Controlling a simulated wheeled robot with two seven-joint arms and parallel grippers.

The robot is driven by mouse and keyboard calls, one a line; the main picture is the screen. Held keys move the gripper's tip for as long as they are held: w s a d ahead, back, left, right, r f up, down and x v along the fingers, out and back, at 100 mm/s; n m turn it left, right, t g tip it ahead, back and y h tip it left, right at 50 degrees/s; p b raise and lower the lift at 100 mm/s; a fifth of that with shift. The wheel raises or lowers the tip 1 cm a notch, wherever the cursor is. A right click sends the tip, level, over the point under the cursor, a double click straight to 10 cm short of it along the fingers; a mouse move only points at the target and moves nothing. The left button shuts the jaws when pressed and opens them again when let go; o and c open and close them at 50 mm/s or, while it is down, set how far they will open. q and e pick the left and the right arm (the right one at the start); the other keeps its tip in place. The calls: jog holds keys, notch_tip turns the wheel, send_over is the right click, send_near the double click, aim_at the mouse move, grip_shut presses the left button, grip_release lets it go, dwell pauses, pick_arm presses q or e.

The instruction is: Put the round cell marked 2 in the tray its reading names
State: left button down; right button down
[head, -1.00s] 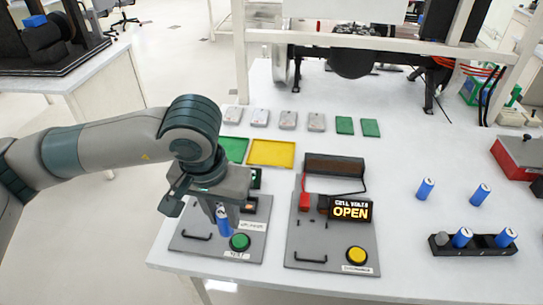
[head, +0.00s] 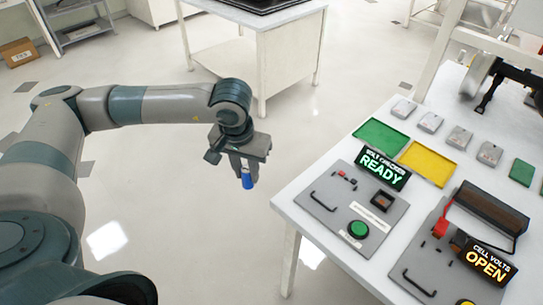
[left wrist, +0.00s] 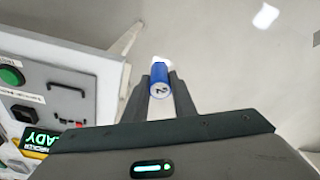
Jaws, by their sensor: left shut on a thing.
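My left gripper (head: 244,176) is shut on a blue round cell (head: 247,182), held upright over the floor, left of the table's edge. In the left wrist view the cell (left wrist: 160,80) sits between the fingers, and its pale end carries a dark mark that looks like a 2. A green tray (head: 381,136) and a yellow tray (head: 428,163) lie side by side on the table, both empty. The cell tester's display (head: 486,262) reads OPEN.
The bolt checker panel (head: 352,204) at the table's near left corner has a READY display (head: 383,170) and a green button (head: 358,229). Open floor lies around the gripper.

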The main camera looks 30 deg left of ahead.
pick_arm(q)
jog(key=s+d+f+m, duration=0.1)
jog(key=s+d+f, duration=0.6)
jog(key=d+f, duration=0.2)
jog(key=shift+f+m, duration=0.3)
jog(key=shift+f, duration=0.6)
